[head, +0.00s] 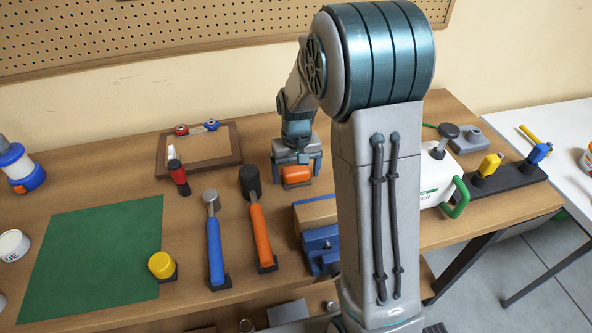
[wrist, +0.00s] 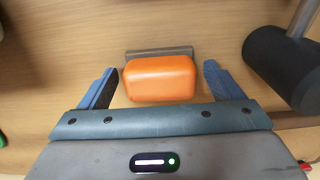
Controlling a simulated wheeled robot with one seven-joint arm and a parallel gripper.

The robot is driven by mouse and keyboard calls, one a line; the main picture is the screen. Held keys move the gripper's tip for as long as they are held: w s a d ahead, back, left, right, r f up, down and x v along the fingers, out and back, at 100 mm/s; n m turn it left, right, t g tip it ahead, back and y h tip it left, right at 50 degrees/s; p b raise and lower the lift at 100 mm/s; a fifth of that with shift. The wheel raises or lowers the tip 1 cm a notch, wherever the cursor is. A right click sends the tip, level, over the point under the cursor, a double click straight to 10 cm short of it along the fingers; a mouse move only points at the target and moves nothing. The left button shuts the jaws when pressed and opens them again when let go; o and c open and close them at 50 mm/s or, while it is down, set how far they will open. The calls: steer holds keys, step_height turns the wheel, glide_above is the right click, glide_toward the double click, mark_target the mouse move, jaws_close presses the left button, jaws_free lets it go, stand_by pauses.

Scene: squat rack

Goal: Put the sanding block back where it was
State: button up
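The sanding block, an orange rounded block (head: 297,174) with a grey strip along its edge, is on the wooden table near the back, right of the wood-framed tray. In the wrist view the orange block (wrist: 159,78) lies between the two blue fingers, with a clear gap on each side. My gripper (head: 297,180) is open around it, pointing down. In the wrist view my gripper (wrist: 160,70) shows both fingertips beside the block, not touching it. Whether the block rests directly on the table is hard to tell.
A black-headed mallet (head: 256,215) with an orange handle and a blue-handled hammer (head: 214,240) stand left of my arm. A framed tray (head: 162,158), green mat (head: 90,255), yellow-capped item (head: 162,265) and blue vise-like tool (head: 318,250) are nearby. A pegboard (head: 150,35) is behind.

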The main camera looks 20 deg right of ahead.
mark_target(296, 169)
steer(key=shift+r, duration=0.1)
step_height(296, 169, up, 11)
steer(key=s+t, duration=0.1)
steer(key=s, duration=0.5)
steer(key=s+r+t, duration=0.1)
steer(key=s, duration=0.6)
steer(key=s+t, duration=0.1)
steer(key=s, duration=0.6)
steer(key=shift+s+r, duration=0.2)
steer(key=shift+r, duration=0.15)
steer(key=shift+s+f, duration=0.2)
steer(key=shift+s, duration=0.1)
